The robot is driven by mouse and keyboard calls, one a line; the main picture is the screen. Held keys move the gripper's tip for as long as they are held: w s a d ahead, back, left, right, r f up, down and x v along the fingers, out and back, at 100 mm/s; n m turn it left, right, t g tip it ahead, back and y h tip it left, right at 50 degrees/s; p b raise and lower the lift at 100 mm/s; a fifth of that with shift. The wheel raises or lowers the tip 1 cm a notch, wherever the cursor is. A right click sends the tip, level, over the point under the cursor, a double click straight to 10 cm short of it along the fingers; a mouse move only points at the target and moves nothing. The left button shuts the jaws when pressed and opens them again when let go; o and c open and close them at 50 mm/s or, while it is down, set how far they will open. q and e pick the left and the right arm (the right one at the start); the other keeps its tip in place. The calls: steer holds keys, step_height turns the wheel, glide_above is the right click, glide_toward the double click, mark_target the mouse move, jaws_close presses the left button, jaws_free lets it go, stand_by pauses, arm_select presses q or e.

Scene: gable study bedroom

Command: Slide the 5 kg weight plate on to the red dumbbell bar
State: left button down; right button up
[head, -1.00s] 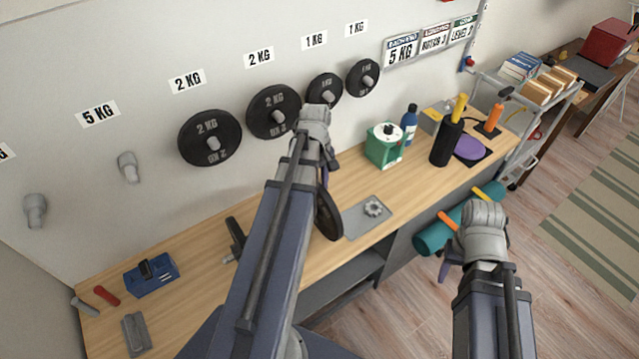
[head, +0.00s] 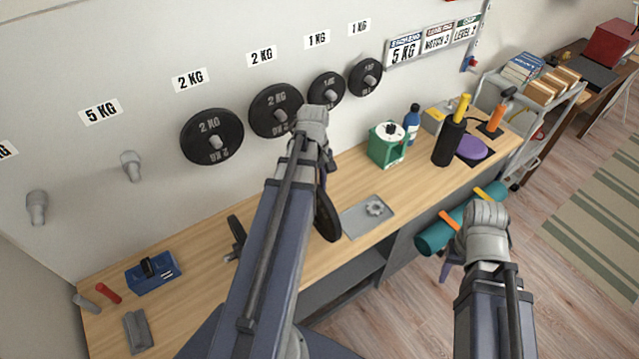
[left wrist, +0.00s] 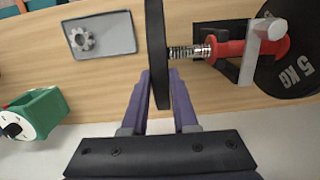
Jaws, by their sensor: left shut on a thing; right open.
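My left gripper (left wrist: 161,82) is shut on a black weight plate (left wrist: 157,45), seen nearly edge-on in the left wrist view. In the head view this plate (head: 328,218) hangs upright above the bench, partly behind my left arm. The red dumbbell bar (left wrist: 232,48) lies level, its threaded end pointing at the plate's face. Whether that end is inside the plate's hole cannot be told. A 5 KG plate (left wrist: 291,50) sits at the bar's far end; its edge (head: 236,236) shows left of my arm. My right gripper (head: 455,266) is open and empty, beyond the bench front.
A grey tray with a gear (head: 356,222) lies right of the held plate. A green device (head: 386,148) stands behind. Wall pegs hold several plates; the peg below the 5 KG label (head: 131,166) is bare.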

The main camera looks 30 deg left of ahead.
arm_select(q)
steer(key=s+a, duration=0.3)
steer(key=s, duration=0.4)
stand_by(3.0)
steer(key=c, duration=0.6)
jaws_free()
steer(key=shift+s, duration=0.1)
steer(key=shift+r, duration=0.1)
step_height(320, 180, up, 8)
steer(key=p, duration=0.7)
steer(key=shift+a+p, duration=0.35)
steer(key=shift+p, duration=0.05)
steer(key=shift+f, duration=0.2)
